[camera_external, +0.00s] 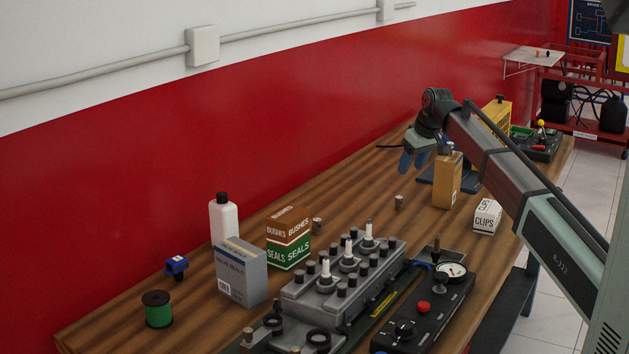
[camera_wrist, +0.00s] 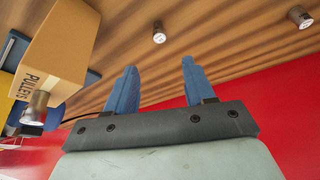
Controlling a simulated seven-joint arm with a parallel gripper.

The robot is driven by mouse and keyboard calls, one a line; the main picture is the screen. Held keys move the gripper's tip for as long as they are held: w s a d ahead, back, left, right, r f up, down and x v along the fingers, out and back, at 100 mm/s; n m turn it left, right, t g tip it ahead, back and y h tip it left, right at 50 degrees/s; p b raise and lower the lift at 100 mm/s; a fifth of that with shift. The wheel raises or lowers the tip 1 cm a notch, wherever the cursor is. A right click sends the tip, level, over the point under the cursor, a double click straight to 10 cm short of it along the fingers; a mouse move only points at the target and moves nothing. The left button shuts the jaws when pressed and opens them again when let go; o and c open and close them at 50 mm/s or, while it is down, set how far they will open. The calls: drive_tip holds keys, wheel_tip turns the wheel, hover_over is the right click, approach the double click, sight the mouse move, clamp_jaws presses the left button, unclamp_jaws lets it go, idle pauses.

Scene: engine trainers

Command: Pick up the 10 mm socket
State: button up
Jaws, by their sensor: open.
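Three small metal sockets show, and I cannot read which is the 10 mm. One socket (camera_external: 399,202) stands on the wooden bench beyond my fingers; in the wrist view this socket (camera_wrist: 159,36) lies ahead of the gap between them. A second socket (camera_external: 317,226) stands farther left on the bench, at the upper right of the wrist view (camera_wrist: 300,17). A third socket (camera_external: 451,148) is on top of the tan PULLEYS box (camera_external: 446,184), also seen in the wrist view (camera_wrist: 35,106). My gripper (camera_external: 412,162) has blue fingers, open and empty (camera_wrist: 160,68), above the bench and apart from the sockets.
The PULLEYS box stands close beside my gripper. A white CLIPS box (camera_external: 487,216) is near the bench's right edge. A grey cylinder head (camera_external: 340,285), a BUSHES box on a SEALS box (camera_external: 288,250) and a white bottle (camera_external: 223,218) occupy the near end. A red wall (camera_external: 200,170) runs behind.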

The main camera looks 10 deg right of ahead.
sight(394, 196)
drive_tip(key=x, duration=1.3)
drive_tip(key=shift+s+d, duration=0.1)
drive_tip(key=shift+s, duration=0.05)
drive_tip(key=shift+c, duration=0.2)
clamp_jaws()
